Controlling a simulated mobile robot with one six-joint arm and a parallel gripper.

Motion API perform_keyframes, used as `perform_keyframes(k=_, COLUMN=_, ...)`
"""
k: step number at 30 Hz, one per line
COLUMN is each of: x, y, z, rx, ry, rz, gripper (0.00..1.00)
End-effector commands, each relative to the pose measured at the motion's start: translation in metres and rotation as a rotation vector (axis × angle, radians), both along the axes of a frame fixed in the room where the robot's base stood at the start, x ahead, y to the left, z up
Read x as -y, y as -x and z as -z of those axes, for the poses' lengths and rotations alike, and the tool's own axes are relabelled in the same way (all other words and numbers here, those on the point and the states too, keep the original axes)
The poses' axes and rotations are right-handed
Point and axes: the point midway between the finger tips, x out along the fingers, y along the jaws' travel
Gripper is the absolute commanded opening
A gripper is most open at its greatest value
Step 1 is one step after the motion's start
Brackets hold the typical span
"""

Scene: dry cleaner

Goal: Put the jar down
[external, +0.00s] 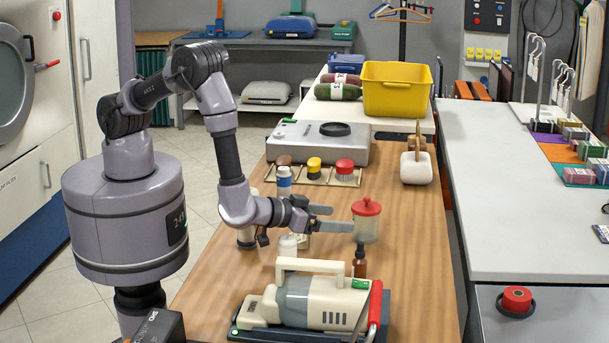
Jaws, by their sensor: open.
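A clear jar with a red lid (366,222) is upright over the wooden table (412,250), right of the middle of the picture. It appears to stand on the tabletop, though its base is partly hard to make out. My gripper (343,218) reaches in from the left at about the jar's height. Its two fingers are apart and point towards the jar. The nearer fingertip ends close to the jar's left side; I cannot tell whether it touches. Nothing shows held between the fingers.
A brown bottle (360,262) stands just in front of the jar. A cream handheld machine (310,300) lies at the table's front. Small containers with coloured caps (314,165) and a grey appliance (318,143) stand behind. The wood right of the jar is clear.

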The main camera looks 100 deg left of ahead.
Motion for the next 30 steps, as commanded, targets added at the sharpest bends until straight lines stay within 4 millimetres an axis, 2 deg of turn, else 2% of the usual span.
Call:
perform_keyframes(k=3, x=0.014, y=0.019, z=-0.010, rx=0.000, ry=0.000, rz=0.002, gripper=0.82)
perform_keyframes(k=6, x=0.019, y=0.027, z=-0.012, rx=0.000, ry=0.001, rz=0.002, gripper=0.82)
perform_keyframes(k=8, x=0.023, y=0.025, z=-0.017, rx=-0.004, ry=0.018, rz=0.016, gripper=0.82)
perform_keyframes(k=10, x=0.031, y=0.014, z=-0.034, rx=-0.019, ry=0.064, rz=0.069, gripper=0.82)
perform_keyframes(k=11, x=0.036, y=0.006, z=-0.046, rx=-0.030, ry=0.097, rz=0.106, gripper=0.82)
perform_keyframes(k=12, x=0.045, y=-0.004, z=-0.069, rx=-0.052, ry=0.146, rz=0.178, gripper=0.82)
perform_keyframes(k=14, x=0.058, y=-0.011, z=-0.109, rx=-0.095, ry=0.214, rz=0.310, gripper=0.82)
perform_keyframes(k=15, x=0.064, y=-0.008, z=-0.137, rx=-0.127, ry=0.245, rz=0.398, gripper=0.82)
perform_keyframes(k=17, x=0.067, y=0.007, z=-0.178, rx=-0.185, ry=0.265, rz=0.529, gripper=0.82)
perform_keyframes(k=18, x=0.065, y=0.026, z=-0.203, rx=-0.231, ry=0.260, rz=0.613, gripper=0.82)
perform_keyframes(k=20, x=0.053, y=0.067, z=-0.235, rx=-0.318, ry=0.219, rz=0.723, gripper=0.82)
perform_keyframes(k=22, x=0.025, y=0.128, z=-0.258, rx=-0.444, ry=0.131, rz=0.804, gripper=0.82)
perform_keyframes(k=24, x=-0.011, y=0.190, z=-0.265, rx=-0.580, ry=0.025, rz=0.824, gripper=0.82)
perform_keyframes(k=27, x=-0.061, y=0.262, z=-0.264, rx=-0.748, ry=-0.103, rz=0.779, gripper=0.82)
perform_keyframes(k=30, x=-0.093, y=0.303, z=-0.262, rx=-0.849, ry=-0.174, rz=0.724, gripper=0.82)
